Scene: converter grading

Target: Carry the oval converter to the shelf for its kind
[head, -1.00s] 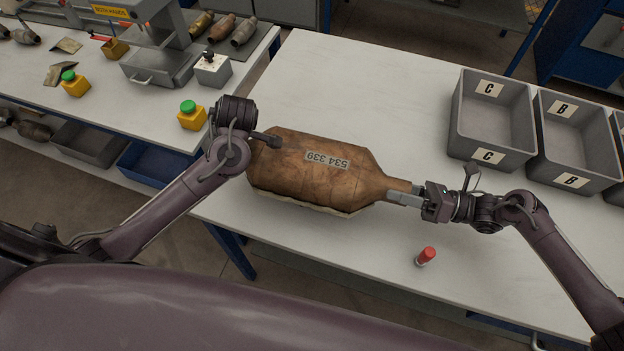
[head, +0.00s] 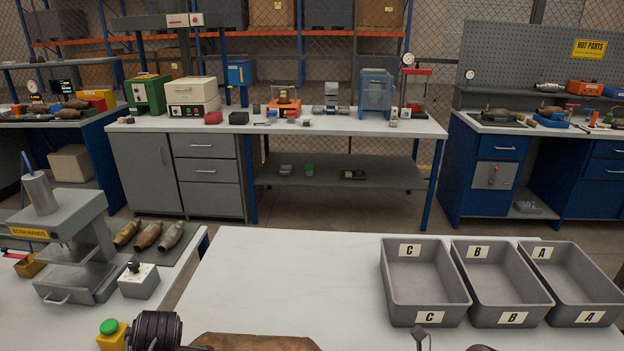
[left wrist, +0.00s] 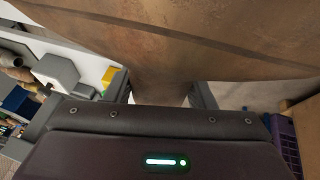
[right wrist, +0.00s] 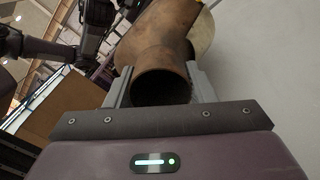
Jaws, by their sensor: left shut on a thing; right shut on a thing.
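The oval converter, a brown, rust-stained metal body, shows only its top edge (head: 255,342) at the bottom of the head view. My left gripper (left wrist: 162,92) is shut on the converter's left end, and the body (left wrist: 190,35) fills the top of the left wrist view. My right gripper (right wrist: 160,88) is shut on the open pipe end (right wrist: 162,84) of the converter, one finger on each side. In the head view my left wrist shows at the bottom left; most of the right arm is out of frame. Whether the converter touches the table is hidden.
Grey bins marked C (head: 425,290), B (head: 500,290) and A (head: 570,285) stand on the white table (head: 290,270) at right. A press (head: 75,245) and small converters (head: 148,236) are at left. Beyond stand a bench (head: 300,124) with a lower shelf (head: 340,180) and racking (head: 130,39).

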